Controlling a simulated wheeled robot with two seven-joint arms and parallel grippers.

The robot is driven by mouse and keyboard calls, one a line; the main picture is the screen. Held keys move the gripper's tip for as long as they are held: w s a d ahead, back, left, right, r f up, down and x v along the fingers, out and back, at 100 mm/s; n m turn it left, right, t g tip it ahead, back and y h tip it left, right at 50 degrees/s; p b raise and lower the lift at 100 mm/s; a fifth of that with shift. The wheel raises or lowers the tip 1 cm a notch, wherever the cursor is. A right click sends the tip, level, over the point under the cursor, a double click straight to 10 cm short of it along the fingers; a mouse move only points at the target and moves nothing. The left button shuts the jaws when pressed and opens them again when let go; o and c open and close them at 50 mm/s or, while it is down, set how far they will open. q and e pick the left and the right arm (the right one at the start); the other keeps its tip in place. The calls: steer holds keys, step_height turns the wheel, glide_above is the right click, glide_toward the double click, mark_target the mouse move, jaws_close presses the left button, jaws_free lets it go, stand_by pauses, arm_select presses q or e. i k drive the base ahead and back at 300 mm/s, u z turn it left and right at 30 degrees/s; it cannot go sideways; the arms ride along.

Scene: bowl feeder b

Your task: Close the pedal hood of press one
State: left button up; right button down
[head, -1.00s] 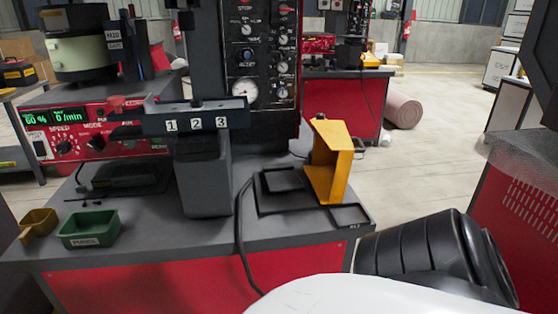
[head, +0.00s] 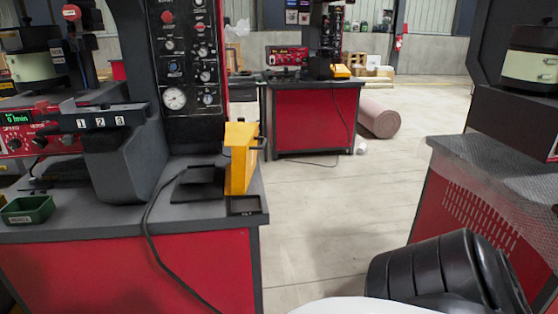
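The yellow pedal hood (head: 240,158) stands upright at the right end of the near press's grey bench top (head: 100,218). It appears swung up, clear of the dark pedal plate (head: 200,184) on its left. A small black tray (head: 246,206) lies in front of it at the bench corner. The near press (head: 125,160) carries labels 1, 2 and 3; I cannot read a press number. Neither of my grippers is in view.
A black cable (head: 150,230) hangs over the bench's front edge. A green bin (head: 27,209) sits at the left. Another press bench (head: 312,118) with a yellow hood (head: 340,71) stands behind. A red cabinet (head: 440,205) is at right. Open floor (head: 330,215) lies between.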

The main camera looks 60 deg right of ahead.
mark_target(243, 138)
steer(key=z, duration=1.85)
steer(key=i, duration=0.5)
steer(key=z, duration=0.05)
steer(key=k, duration=0.6)
steer(key=u, duration=0.05)
